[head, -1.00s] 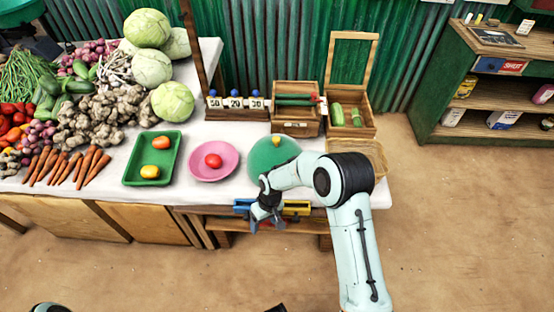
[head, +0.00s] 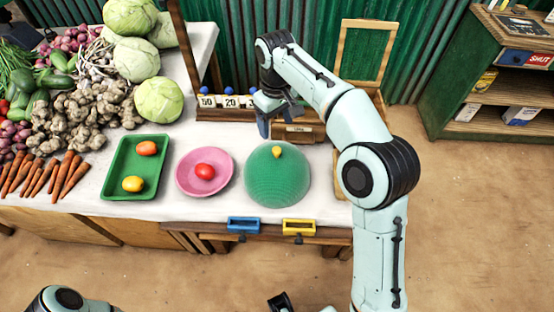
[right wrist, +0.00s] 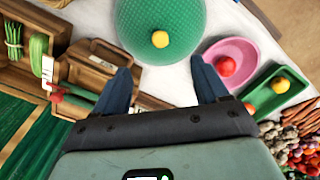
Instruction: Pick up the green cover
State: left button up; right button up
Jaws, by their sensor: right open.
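The green cover (head: 277,180), a ribbed dome with a yellow knob (head: 277,152) on top, sits on the white-topped table near its front edge. It also shows at the top of the right wrist view (right wrist: 178,22), with the knob (right wrist: 160,39) facing the camera. My right gripper (head: 279,122) is open and empty, above the table just behind the cover and apart from it. In the right wrist view my gripper's two fingers (right wrist: 161,76) point towards the knob with a gap between them. What is under the cover is hidden. My left gripper is not in view.
Left of the cover are a pink plate (head: 183,181) with a red tomato and a green tray (head: 112,174) with two tomatoes. Behind stand a wooden crate (right wrist: 92,65) and a numbered rack (head: 207,114). Blue (head: 243,225) and yellow (head: 299,227) handles are at the front edge.

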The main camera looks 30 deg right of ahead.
aim_at(277, 150)
jog(key=f+b, duration=0.1)
jog(key=f, duration=0.5)
jog(key=shift+s+f, duration=0.15)
jog(key=shift+s, duration=0.05)
jog(key=shift+f+b, duration=0.9)
jog(key=shift+f, duration=2)
jog(key=c, duration=1.2)
jog(key=shift+s+f, duration=0.1)
grip_shut()
